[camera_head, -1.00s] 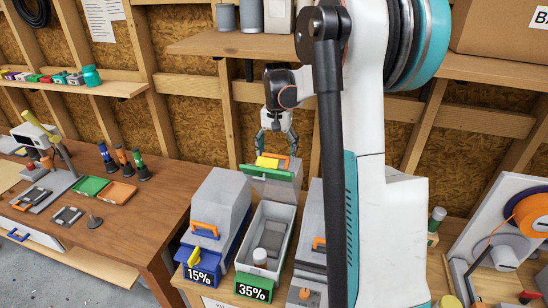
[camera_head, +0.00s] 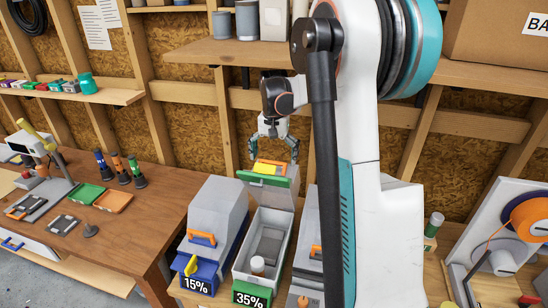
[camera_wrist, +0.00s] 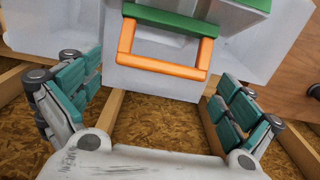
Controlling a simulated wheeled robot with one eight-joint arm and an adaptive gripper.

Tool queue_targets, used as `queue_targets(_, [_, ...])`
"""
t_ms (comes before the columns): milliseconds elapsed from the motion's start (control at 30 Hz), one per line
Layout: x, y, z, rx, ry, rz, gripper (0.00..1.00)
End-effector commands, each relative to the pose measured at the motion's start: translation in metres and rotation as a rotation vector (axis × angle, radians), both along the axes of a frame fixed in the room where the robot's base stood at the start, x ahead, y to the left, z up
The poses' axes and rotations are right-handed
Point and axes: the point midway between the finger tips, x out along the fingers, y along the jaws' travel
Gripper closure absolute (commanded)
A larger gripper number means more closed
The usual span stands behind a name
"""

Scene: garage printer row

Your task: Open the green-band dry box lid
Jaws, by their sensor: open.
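The green-band dry box (camera_head: 259,260) stands in the middle of the row, marked 35%. Its lid (camera_head: 268,192) is tipped up at the back, so the box interior shows, with a grey block and a small white jar inside. The lid's orange handle (camera_wrist: 165,57) and green band (camera_wrist: 170,20) show in the wrist view. My gripper (camera_head: 273,150) is just above and behind the raised lid. Its teal fingers are spread wide and empty, one on each side below the handle in the wrist view (camera_wrist: 158,110), apart from it.
A closed blue-band dry box (camera_head: 210,230) marked 15% stands to the left. Another grey box (camera_head: 307,240) stands to the right, partly hidden by my arm. A shelf (camera_head: 215,50) and the stud wall are close behind my gripper.

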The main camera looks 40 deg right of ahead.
Motion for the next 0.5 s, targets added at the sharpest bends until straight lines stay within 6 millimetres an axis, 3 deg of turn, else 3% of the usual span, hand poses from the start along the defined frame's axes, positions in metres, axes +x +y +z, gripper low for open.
queue_targets(167, [-0.008, 0.01, -0.003, 0.0, 0.0, 0.001, 0.01])
queue_targets(500, [-0.042, 0.054, -0.02, 0.001, 0.001, 0.002, 0.01])
